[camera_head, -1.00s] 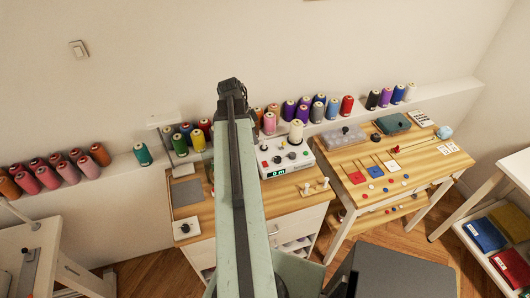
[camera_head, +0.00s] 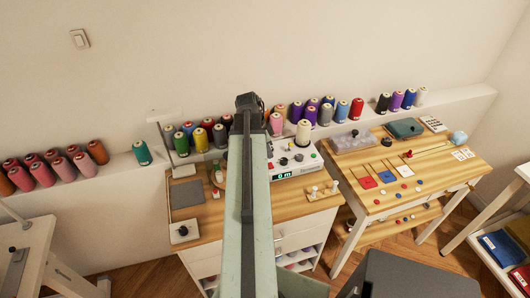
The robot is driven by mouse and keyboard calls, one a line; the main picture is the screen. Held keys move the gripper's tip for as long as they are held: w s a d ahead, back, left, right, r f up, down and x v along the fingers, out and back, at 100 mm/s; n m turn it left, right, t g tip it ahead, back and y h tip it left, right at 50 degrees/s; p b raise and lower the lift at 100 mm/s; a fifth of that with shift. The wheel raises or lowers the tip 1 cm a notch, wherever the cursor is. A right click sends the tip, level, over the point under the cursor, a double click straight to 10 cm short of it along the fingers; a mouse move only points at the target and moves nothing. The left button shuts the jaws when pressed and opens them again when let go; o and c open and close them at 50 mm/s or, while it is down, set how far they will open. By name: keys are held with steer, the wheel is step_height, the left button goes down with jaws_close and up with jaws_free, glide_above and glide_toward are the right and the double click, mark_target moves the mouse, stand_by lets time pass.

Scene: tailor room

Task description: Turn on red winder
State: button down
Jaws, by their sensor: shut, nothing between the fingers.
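A white winding machine (camera_head: 308,168) stands on the middle wooden table. It has dark knobs, a small display (camera_head: 284,176) with green digits on its front, and a cream thread cone (camera_head: 303,133) on top. I cannot make out a separate red winder. My gripper (camera_head: 250,103) is shut and empty, seen from behind at the far end of my raised arm. In the picture it lies up and left of the machine. My arm covers the machine's left side and part of the table.
Several thread spools (camera_head: 327,111) line the ledge along the wall. A small white box with a dark knob (camera_head: 183,231) sits at the table's front left. A second table (camera_head: 425,174) on the right holds buttons and boxes.

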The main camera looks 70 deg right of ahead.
mark_target(271, 167)
steer(key=f+b, duration=0.2)
steer(key=f, duration=0.1)
steer(key=f+b, duration=0.1)
steer(key=f, duration=0.1)
steer(key=shift+s+a, duration=0.15)
steer(key=shift+s, duration=0.1)
steer(key=shift+s+a+f+b, duration=0.1)
steer(key=shift+a+f+b, duration=0.1)
steer(key=shift+b, duration=0.25)
steer(key=shift+d, duration=0.1)
steer(key=shift+w+d+r, duration=0.2)
steer(key=shift+w+d, duration=0.35)
steer(key=shift+d, duration=0.1)
